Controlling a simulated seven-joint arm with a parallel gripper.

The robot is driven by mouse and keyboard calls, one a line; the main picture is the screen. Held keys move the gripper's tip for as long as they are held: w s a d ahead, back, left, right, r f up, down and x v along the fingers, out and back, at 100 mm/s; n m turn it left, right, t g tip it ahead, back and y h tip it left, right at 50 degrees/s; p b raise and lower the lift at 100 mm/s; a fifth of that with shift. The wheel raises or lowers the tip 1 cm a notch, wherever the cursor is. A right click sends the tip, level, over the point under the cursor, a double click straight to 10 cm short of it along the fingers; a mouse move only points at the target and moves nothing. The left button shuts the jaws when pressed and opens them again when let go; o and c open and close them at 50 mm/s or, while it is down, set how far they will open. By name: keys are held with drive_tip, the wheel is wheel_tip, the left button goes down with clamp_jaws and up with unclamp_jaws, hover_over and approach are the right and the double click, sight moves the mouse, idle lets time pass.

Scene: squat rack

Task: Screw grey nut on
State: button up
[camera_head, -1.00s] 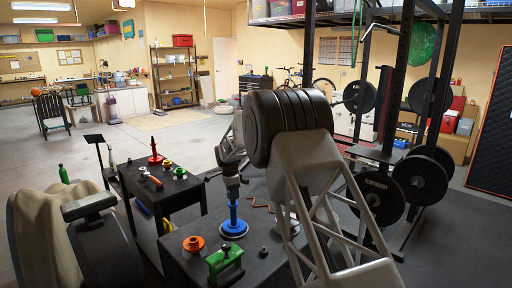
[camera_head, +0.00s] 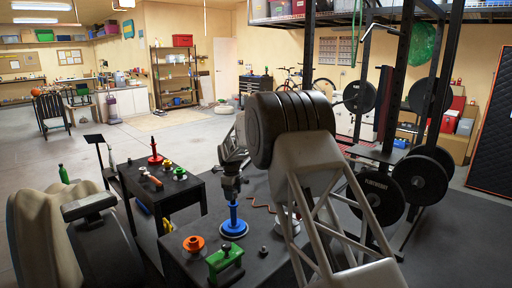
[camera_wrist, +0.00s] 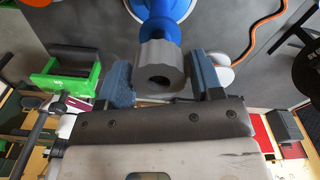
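A grey nut (camera_wrist: 162,66) sits between my two fingertips in the wrist view, its dark hole facing the camera. It is at the end of the blue bolt (camera_wrist: 160,28), lined up with the shaft; how far it is on the thread cannot be seen. In the head view the blue bolt (camera_head: 233,222) stands upright on its round base on the near black table (camera_head: 195,266). My gripper (camera_head: 231,194) is right above its shaft. The fingers of my gripper (camera_wrist: 161,75) lie close on both sides of the nut; whether they touch it is unclear.
An orange part (camera_head: 194,244) and a green clamp-like part (camera_head: 225,260) stand on the near table, with a small dark nut (camera_head: 264,250) to the right. An orange-brown cord (camera_head: 262,207) lies behind. A second table holds a red bolt (camera_head: 155,153).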

drive_tip(key=shift+o, duration=1.4)
drive_tip(key=shift+r, duration=0.2)
drive_tip(key=shift+w+a+r, duration=0.1)
drive_tip(key=shift+a+r, duration=0.05)
drive_tip(key=shift+r, duration=3.2)
drive_tip(key=shift+r, duration=0.1)
